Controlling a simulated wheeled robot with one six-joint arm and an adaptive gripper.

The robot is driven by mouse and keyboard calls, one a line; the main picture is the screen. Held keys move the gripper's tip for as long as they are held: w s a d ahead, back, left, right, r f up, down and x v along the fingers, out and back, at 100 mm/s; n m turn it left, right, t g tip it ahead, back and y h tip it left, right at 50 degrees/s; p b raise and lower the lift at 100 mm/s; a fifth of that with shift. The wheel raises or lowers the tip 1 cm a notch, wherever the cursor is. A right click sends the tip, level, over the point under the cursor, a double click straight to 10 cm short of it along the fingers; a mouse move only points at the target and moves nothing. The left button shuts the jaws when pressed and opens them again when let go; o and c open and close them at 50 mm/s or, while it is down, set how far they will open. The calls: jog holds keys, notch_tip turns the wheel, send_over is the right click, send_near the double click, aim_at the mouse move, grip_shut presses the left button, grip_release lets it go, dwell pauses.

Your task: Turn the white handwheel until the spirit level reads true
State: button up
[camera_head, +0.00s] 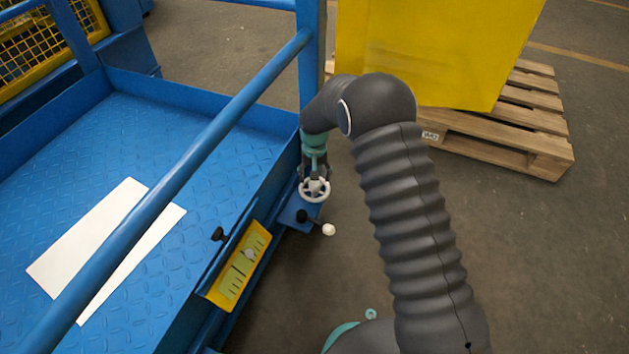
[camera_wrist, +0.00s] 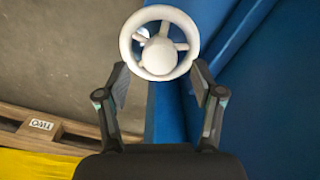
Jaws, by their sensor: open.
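The white handwheel (camera_head: 314,196) is at the corner of the blue platform, with spokes and a pale hub. In the wrist view the handwheel (camera_wrist: 157,57) is near the top middle, just beyond the fingertips. My gripper (camera_wrist: 160,85) is open, one finger on each side below the wheel, with nothing between them. In the head view my gripper (camera_head: 315,167) is right above the wheel, its fingers partly hidden and small. The spirit level (camera_head: 238,265) is a yellow plate with dark marks and a pale spot near its upper part, tilted in the picture; its exact reading is unclear.
A blue rail (camera_head: 185,175) crosses above the platform, and a blue post (camera_head: 310,55) stands behind the wheel. A yellow box rests on a wooden pallet (camera_head: 545,150). Floor at right is bare.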

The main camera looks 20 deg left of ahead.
aim_at(314, 182)
notch_tip(314, 182, up, 9)
dwell(0.3)
dwell(0.5)
